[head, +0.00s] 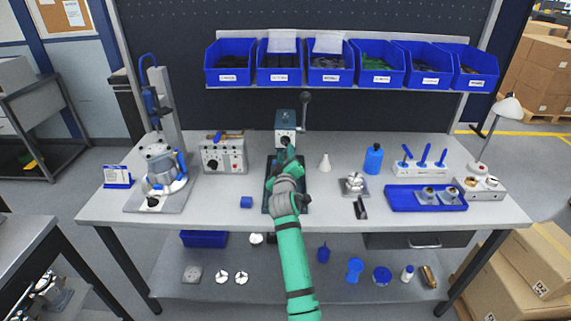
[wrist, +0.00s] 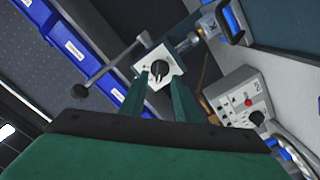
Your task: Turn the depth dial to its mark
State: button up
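A dial (wrist: 160,75) with a dark pointer sits on a white plate on the front of the small lever press (head: 285,123), which I take to be the depth dial. Small marks around it are too small to read. My gripper (wrist: 161,80) is open, with one green finger on each side of the dial in the wrist view. In the head view my gripper (head: 290,150) is right in front of the press and hides part of its lower front. I cannot tell whether the fingers touch the dial.
The press lever with a black ball (head: 305,96) stands up at its right. A grey control box (head: 223,154) with knobs stands to the left. A white cone (head: 325,163) and a blue bottle (head: 374,158) stand to the right. Blue bins (head: 229,76) hang above.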

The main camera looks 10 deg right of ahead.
jog(key=shift+v, duration=3)
jog(key=s+a+f+m+y, duration=0.1)
jog(key=s+a+f, duration=0.4)
jog(key=s+f, duration=0.15)
jog(key=s+a+f+m+y, duration=0.1)
jog(key=s+a+f, duration=0.4)
jog(key=f, duration=0.3)
jog(key=s+a+f+m, duration=0.1)
jog(key=s+a+f, duration=0.3)
jog(key=s, duration=0.5)
jog(key=s+a+f+m, duration=0.1)
jog(key=s+a+f, duration=0.1)
jog(key=s+f, duration=0.5)
jog(key=s+a+m+g+y, duration=0.1)
jog(key=s+a+m+g, duration=0.1)
jog(key=s, duration=1.8)
jog(key=s+r, duration=0.3)
jog(key=s, duration=0.5)
jog(key=s+d+r+y, duration=0.1)
jog(key=s+r, duration=0.2)
jog(key=s, duration=0.5)
jog(key=shift+s+r, duration=0.15)
jog(key=shift+r, duration=0.1)
